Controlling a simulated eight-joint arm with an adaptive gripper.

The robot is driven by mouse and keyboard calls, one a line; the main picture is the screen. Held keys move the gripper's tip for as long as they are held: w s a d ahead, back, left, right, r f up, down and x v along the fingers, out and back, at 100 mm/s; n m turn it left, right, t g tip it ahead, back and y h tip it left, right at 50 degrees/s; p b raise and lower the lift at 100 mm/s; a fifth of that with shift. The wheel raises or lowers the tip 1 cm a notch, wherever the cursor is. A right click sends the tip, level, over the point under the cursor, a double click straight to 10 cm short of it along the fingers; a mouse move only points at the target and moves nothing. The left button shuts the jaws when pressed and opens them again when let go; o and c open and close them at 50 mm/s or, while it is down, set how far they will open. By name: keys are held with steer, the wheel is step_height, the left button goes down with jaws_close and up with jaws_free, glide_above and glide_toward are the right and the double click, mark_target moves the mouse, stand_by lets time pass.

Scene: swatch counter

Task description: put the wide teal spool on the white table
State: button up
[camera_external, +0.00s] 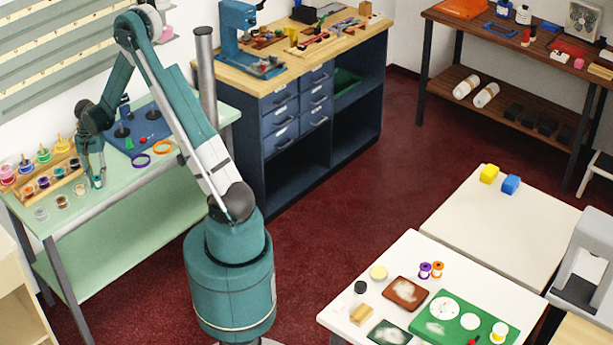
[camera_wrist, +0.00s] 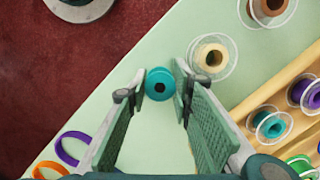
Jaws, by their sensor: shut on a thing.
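A wide teal spool (camera_wrist: 158,84) sits between my fingertips in the wrist view. My gripper (camera_wrist: 152,88) is shut on it. In the external view my gripper (camera_external: 97,176) is low over the pale green table (camera_external: 120,185), at the right end of the spool rack; the teal spool is small and hard to make out there. I cannot tell whether it touches the tabletop. Another teal spool (camera_wrist: 270,126), with clear flanges, is in the wooden rack. A white table (camera_external: 515,225) holds a yellow and a blue block. A nearer white table (camera_external: 440,262) holds several small items.
The wooden rack (camera_external: 38,183) holds several spools, with a tan spool (camera_wrist: 212,54) and others in front. A purple ring (camera_external: 141,160) and an orange ring (camera_external: 162,147) lie near a blue board (camera_external: 130,136). The farther white table is mostly bare; the nearer is cluttered around a green mat (camera_external: 487,322).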

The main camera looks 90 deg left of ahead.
mark_target(97, 177)
steer(key=shift+r, duration=0.15)
step_height(97, 177, up, 10)
steer(key=shift+f+p, duration=0.15)
steer(key=shift+p, duration=0.5)
stand_by(0.8)
